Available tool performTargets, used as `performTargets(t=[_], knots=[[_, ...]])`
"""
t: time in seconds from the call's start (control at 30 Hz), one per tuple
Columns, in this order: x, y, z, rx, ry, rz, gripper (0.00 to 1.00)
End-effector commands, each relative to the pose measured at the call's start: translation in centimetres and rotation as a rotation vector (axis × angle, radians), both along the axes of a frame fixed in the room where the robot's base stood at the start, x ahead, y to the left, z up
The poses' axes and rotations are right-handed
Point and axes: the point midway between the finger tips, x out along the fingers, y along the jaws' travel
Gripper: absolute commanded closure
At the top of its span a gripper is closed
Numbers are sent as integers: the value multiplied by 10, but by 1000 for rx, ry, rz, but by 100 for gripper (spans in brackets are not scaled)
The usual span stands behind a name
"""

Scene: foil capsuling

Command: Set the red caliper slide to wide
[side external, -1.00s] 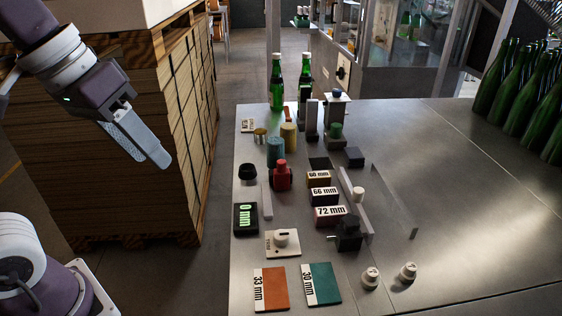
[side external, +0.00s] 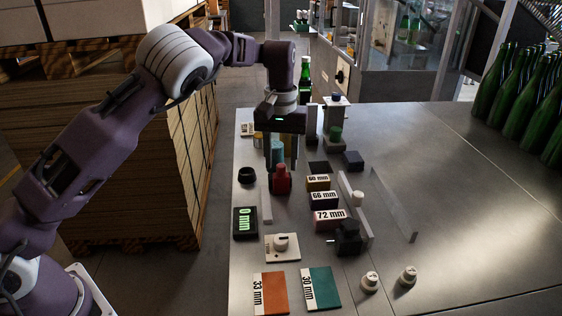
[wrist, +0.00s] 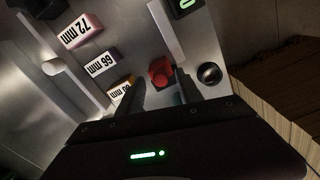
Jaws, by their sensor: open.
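The red caliper slide (side external: 281,182) is a red block with a round knob on top, standing on the steel table left of the labelled blocks. My gripper (side external: 281,160) points down just above and behind it, with its fingers apart. In the wrist view, the red slide (wrist: 160,73) shows between the tips of my gripper (wrist: 160,84). I cannot tell whether the fingers reach down beside its knob. A black display (side external: 245,222) reads 0 mm. A grey bar (side external: 266,206) lies between the display and the labelled blocks.
Blocks marked 60 mm (side external: 318,182), 66 mm (side external: 324,200) and 72 mm (side external: 330,219) stand to the right. A black round piece (side external: 247,175) is left of the slide. Teal and yellow cylinders stand behind my fingers.

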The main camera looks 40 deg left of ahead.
Motion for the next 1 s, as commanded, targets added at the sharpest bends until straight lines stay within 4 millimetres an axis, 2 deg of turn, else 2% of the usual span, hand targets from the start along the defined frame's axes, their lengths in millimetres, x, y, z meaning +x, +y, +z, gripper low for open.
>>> performTargets(t=[0.1,0.33,0.5,0.57,1.0], knots=[[0,0,-10,0,0,1,57],[0,0,-10,0,-1,1,57],[0,0,-10,0,-1,0,90],[0,0,-10,0,-1,1,100],[0,0,-10,0,-1,0,100]])
